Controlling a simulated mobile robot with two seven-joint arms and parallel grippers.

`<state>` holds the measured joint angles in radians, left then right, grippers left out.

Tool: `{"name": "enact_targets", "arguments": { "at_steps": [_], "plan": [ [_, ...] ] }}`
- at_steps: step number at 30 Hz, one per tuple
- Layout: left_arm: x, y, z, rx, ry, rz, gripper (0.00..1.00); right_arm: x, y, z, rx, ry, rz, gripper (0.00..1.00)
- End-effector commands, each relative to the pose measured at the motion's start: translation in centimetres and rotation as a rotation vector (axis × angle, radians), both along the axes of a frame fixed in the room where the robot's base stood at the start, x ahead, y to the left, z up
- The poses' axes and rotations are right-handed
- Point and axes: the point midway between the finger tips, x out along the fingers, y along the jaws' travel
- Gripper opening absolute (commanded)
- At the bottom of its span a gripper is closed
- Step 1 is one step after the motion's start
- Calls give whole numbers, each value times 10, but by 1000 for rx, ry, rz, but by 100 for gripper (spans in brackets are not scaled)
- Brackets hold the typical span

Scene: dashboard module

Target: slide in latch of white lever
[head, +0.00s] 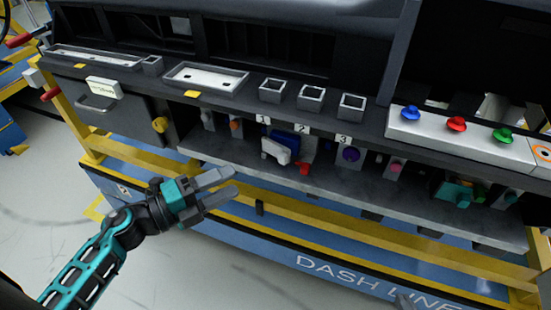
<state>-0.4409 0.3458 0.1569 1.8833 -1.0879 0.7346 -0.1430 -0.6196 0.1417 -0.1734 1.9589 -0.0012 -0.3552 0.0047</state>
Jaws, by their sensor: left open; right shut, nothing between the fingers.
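A white lever (276,151) sits on a blue block (291,141) on the grey shelf under the dashboard, near the labels 1 and 2. A red handle (304,168) is just to its right. The latch cannot be made out at this size. My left gripper (234,181) is open and empty, in front of the shelf, below and left of the white lever and apart from it.
Orange (236,126), purple (350,155) and pink (396,167) knobs and a teal part (459,190) line the shelf. Blue, red (456,124) and green buttons are on a white panel at upper right. A yellow rail (330,216) runs below the shelf.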

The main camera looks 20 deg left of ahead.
Motion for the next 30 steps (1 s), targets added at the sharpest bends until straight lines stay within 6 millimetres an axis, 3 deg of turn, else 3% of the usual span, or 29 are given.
{"name": "enact_targets", "arguments": {
  "at_steps": [15, 21, 30],
  "plan": [
    [77, -63, 2, -6, -2, 3, 53, -1, -7, 2, -9, -3, -9, 0],
    [88, -72, 1, -4, 0, 4, 53, -2, -7, 2, -11, -1, -8, 0],
    [89, -73, 1, -4, 0, 3, 53, -3, -6, 1, -11, 2, -8, 0]
  ]
}}
